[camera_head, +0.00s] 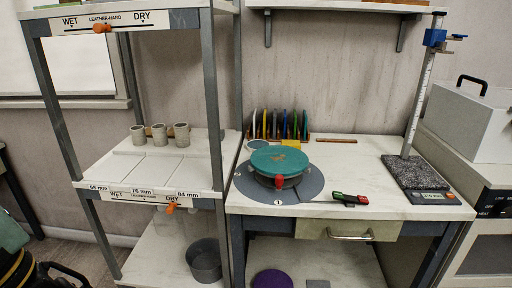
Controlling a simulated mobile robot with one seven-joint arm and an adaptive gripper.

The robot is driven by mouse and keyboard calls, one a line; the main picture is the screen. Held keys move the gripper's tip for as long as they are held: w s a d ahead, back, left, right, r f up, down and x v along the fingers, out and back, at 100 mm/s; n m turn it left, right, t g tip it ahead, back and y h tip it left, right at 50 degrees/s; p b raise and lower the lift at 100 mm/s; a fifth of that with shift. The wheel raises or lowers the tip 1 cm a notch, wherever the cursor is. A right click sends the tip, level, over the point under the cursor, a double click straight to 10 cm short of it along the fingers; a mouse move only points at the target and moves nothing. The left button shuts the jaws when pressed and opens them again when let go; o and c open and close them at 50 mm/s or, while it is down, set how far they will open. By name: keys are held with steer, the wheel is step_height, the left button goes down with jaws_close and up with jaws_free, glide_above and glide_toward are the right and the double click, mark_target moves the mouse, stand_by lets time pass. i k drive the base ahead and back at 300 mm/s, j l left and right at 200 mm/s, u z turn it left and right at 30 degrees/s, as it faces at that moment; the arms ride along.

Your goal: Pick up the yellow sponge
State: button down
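A small yellow piece (291,144), likely the yellow sponge, lies at the back of the white workbench (345,155). It is just behind the round green disc (279,160) and in front of the rack of coloured discs (280,126). Only part of it shows, and it is too small to make out its shape or texture. My gripper is not in view.
The green disc sits on a grey wheel plate (305,183), with a red-and-green tool (350,199) to the right. A measuring stand (418,172) is farther right. A shelf unit with several grey cups (160,135) stands left. An upper shelf (330,4) overhangs the bench.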

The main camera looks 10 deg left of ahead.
mark_target(294, 143)
steer(key=i+l+z, duration=0.1)
steer(key=l, duration=0.2)
steer(key=i+l+z, duration=0.15)
steer(key=i+l, duration=0.2)
steer(key=i, duration=0.25)
steer(key=i+l+z, duration=0.1)
steer(key=i, duration=0.3)
steer(key=i+l, duration=0.25)
steer(key=i, duration=0.2)
